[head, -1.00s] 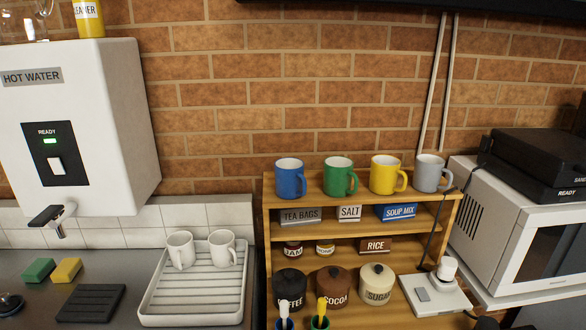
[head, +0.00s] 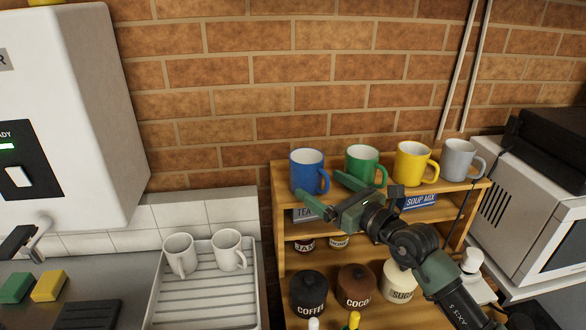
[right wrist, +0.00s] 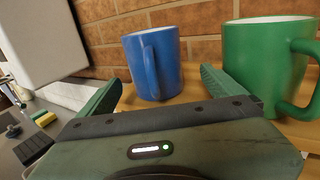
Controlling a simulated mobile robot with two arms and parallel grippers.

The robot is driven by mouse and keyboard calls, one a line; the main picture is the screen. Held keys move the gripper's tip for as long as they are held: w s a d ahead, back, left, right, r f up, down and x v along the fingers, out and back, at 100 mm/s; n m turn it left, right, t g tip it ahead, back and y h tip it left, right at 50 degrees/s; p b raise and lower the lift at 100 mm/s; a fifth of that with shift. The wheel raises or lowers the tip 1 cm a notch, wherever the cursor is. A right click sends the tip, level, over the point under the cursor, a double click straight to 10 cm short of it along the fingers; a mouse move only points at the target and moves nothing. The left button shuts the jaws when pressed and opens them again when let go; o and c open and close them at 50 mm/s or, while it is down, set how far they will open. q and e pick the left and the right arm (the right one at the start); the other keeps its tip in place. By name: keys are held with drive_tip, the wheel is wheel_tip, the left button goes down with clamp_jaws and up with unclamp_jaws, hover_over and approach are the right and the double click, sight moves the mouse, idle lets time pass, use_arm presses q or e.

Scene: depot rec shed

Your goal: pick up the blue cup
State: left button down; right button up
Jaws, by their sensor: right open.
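The blue cup (head: 307,172) stands upright at the left end of the wooden shelf's top, its handle toward the right and front. It also shows in the right wrist view (right wrist: 158,66), ahead of and between the fingers, with its handle facing the camera. My right gripper (head: 326,190) is open and empty in front of the blue cup and the green cup. In the right wrist view its fingers (right wrist: 157,88) are spread wide, the right one close to the green cup (right wrist: 262,62). I see no contact with the blue cup. My left gripper is not in view.
The green cup, a yellow cup (head: 412,162) and a grey cup (head: 459,160) stand to the right on the same wooden shelf (head: 279,212). White mugs sit in a drying tray (head: 207,292) at left. A microwave (head: 530,215) is at right. A brick wall (head: 300,75) stands behind.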

sight(317, 181)
drive_tip(key=shift+w+a+r+p, duration=0.15)
drive_tip(key=shift+a+r+p, duration=0.1)
drive_tip(key=shift+r+p, duration=0.4)
drive_tip(key=x, duration=0.3)
drive_tip(key=shift+a+f, duration=0.2)
drive_tip(key=shift+a, duration=0.1)
drive_tip(key=shift+x, duration=0.8)
drive_tip(key=shift+d+f, duration=0.1)
drive_tip(key=shift+c, duration=1)
drive_tip(key=c, duration=1.5)
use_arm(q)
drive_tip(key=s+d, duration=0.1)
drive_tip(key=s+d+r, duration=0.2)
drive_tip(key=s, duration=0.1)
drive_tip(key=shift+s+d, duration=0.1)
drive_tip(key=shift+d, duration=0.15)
use_arm(e)
drive_tip(key=shift+c, duration=1)
drive_tip(key=shift+r, duration=0.2)
